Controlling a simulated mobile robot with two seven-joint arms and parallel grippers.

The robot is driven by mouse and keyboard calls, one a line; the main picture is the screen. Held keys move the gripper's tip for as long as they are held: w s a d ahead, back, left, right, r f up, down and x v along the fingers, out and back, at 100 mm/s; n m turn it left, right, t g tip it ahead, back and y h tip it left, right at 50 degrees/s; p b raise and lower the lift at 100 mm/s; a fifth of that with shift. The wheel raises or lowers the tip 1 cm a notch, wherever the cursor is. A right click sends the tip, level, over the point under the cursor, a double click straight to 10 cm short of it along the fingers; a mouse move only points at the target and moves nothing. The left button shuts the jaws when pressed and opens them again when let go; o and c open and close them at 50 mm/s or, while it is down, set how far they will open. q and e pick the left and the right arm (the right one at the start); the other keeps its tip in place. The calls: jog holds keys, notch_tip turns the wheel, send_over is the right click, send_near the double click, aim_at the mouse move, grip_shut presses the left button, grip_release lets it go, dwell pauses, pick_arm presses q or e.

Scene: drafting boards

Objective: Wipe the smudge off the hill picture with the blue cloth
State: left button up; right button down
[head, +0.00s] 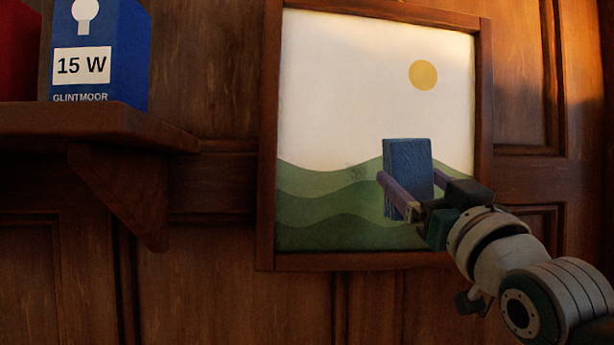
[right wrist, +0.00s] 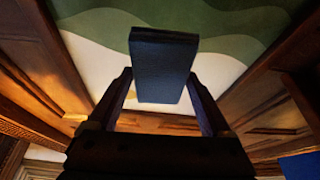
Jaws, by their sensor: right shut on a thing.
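The hill picture (head: 330,80) hangs in a wooden frame on the wall, with green hills, a pale sky and a yellow sun. A faint grey smudge (head: 355,171) shows on the hills, left of the cloth. My right gripper (head: 408,178) is shut on the blue cloth (head: 408,155), a folded upright pad, in front of the picture's lower right part. The cloth also shows between the fingers in the right wrist view (right wrist: 163,65). I cannot tell whether it touches the picture. My left gripper is out of view.
A wooden shelf (head: 90,124) on a bracket juts out at the left. On it stand a blue box (head: 120,45) labelled 15 W and a red thing (head: 20,55), cut off by the edge. The wall between shelf and picture is clear.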

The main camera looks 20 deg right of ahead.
aim_at(410, 175)
jog(key=shift+s+a+p, duration=0.2)
jog(key=shift+s+p, duration=0.15)
jog(key=shift+s, duration=0.35)
jog(key=shift+s+a+p, duration=0.15)
jog(key=shift+s+p, duration=0.15)
jog(key=shift+s, duration=0.4)
jog(key=shift+s+a+f, duration=0.2)
jog(key=shift+a+f, duration=0.1)
jog(key=s+a+f+n+y, duration=0.1)
jog(key=s+a+f, duration=0.3)
jog(key=s, duration=0.5)
jog(key=s+a+f+n+y, duration=0.1)
jog(key=s+a+f+y, duration=0.2)
jog(key=s+a, duration=0.5)
jog(key=shift+s+a+f+y, duration=0.25)
jog(key=shift+s+f+y, duration=0.1)
jog(key=shift+f, duration=0.25)
